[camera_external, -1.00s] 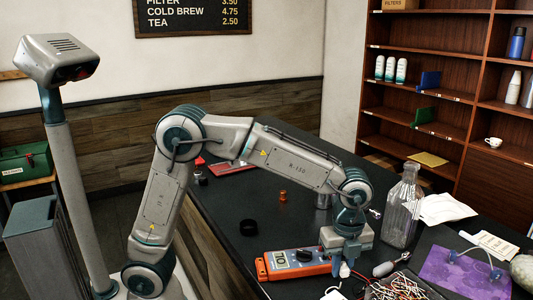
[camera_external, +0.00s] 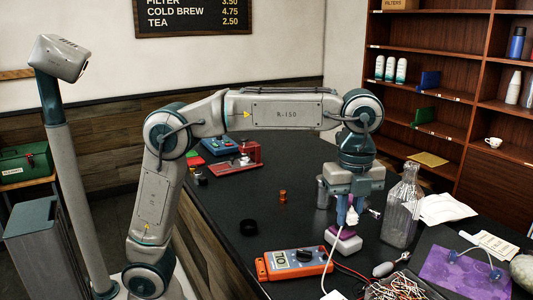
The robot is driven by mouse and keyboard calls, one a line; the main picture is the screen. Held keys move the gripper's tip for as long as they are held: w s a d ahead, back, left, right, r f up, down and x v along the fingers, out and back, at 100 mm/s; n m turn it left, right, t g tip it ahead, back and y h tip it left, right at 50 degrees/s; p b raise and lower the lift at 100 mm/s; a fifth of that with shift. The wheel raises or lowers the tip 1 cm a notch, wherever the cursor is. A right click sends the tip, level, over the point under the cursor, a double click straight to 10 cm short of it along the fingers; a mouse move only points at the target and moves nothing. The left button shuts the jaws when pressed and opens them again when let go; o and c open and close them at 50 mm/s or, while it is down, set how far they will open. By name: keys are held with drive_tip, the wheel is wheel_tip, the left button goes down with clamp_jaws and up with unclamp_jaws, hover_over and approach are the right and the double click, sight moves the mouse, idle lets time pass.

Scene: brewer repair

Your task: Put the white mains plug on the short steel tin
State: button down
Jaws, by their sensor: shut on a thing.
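My gripper (camera_external: 352,207) is shut on the white mains plug (camera_external: 352,216) and holds it above the counter, right of the middle of the view. The plug's white cable (camera_external: 330,262) hangs down from it to the front of the counter. A steel tin (camera_external: 322,193) stands on the counter just left of my gripper and partly behind it.
A white and purple block (camera_external: 343,240) lies below the plug. A clear bottle (camera_external: 402,210) stands close on the right. An orange meter (camera_external: 293,264) lies in front, with loose wires (camera_external: 398,287) to its right. A black ring (camera_external: 248,227) and a small copper-coloured part (camera_external: 283,196) lie left.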

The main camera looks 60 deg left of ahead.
drive_tip(key=r, duration=0.1)
drive_tip(key=w+r, duration=0.1)
drive_tip(key=shift+a+r+n, duration=0.25)
drive_tip(key=shift+r+n, duration=0.05)
drive_tip(key=shift+r, duration=0.05)
drive_tip(key=w+a+n+p, duration=0.3)
drive_tip(key=w+a+n, duration=0.3)
drive_tip(key=w, duration=0.3)
drive_tip(key=n+p, duration=0.7)
drive_tip(key=n, duration=0.8)
hover_over(324, 191)
drive_tip(key=w+a, duration=0.2)
wheel_tip(324, 191, down, 12)
drive_tip(key=shift+s+a, duration=0.1)
drive_tip(key=shift+s, duration=0.05)
drive_tip(key=shift+a+f, duration=0.2)
drive_tip(key=shift+f, duration=1.95)
drive_tip(key=shift+f, duration=0.1)
